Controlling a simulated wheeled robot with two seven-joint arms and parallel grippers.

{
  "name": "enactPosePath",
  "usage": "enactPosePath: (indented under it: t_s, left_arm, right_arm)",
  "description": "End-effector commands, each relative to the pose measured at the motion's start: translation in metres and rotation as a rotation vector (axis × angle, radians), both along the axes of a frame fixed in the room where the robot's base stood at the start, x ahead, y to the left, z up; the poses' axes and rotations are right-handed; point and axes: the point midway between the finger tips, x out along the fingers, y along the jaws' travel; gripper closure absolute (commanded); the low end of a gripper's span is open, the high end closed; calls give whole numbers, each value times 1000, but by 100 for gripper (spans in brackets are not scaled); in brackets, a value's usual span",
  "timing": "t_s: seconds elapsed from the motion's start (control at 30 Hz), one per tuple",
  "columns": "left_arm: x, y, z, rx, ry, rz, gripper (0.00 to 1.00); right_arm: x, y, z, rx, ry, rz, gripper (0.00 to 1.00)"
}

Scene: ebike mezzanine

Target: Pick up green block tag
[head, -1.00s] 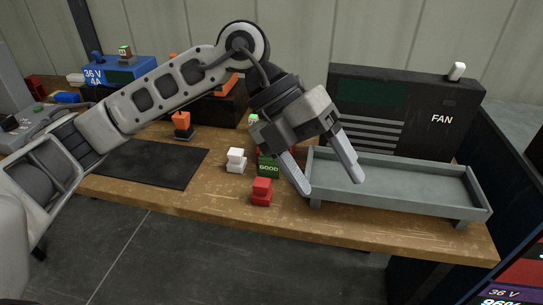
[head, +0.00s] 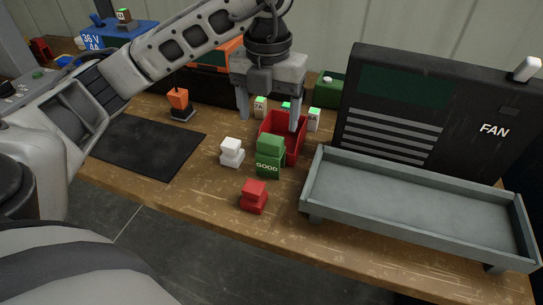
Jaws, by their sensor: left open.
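The green block tag (head: 268,157), marked GOOD, stands on the wooden bench in the middle of the head view, in front of a red bin (head: 284,124). My left gripper (head: 269,122) points down with its two fingers spread wide and nothing between them. It is over the red bin area, behind the green tag in the picture; whether a finger touches the bin I cannot tell. A white block tag (head: 232,153) stands left of the green one, and a red block tag (head: 254,196) stands in front of it. My right gripper is not in view.
A grey tray (head: 412,209) on feet lies to the right, before a black FAN unit (head: 431,112). Small green-topped blocks (head: 313,119) stand around the bin. A black mat (head: 147,145) and an orange-handled item (head: 179,103) lie to the left. The front bench edge is clear.

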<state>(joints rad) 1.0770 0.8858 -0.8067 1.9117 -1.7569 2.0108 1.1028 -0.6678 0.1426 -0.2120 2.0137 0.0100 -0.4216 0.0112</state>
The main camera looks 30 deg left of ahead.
Motion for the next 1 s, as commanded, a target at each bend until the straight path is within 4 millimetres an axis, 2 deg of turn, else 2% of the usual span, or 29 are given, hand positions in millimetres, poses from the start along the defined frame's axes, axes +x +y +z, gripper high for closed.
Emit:
enactPosePath:
  t_s: [0.03, 0.1, 0.37, 0.5, 0.6, 0.9, 0.93, 1.0]
  left_arm:
    - [-1, 0, -11, -1, 4, -1, 27]
    - [0, 0, -18, 0, 2, -1, 27]
    - [0, 0, -36, 0, 4, -1, 27]
    - [1, 0, -58, 0, 5, -1, 27]
    - [2, 0, -71, 0, 2, -1, 27]
    - [2, 0, -78, -1, -1, -1, 27]
    - [2, 0, -78, -1, -1, -1, 33]
    - [2, 0, -78, -1, -1, -1, 52]
  right_arm:
    - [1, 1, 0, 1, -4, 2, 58]
    - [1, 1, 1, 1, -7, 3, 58]
    - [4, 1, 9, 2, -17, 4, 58]
    - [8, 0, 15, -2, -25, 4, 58]
    - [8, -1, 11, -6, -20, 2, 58]
    - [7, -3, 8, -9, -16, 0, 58]
    - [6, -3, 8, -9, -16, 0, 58]
    - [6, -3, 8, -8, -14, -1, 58]
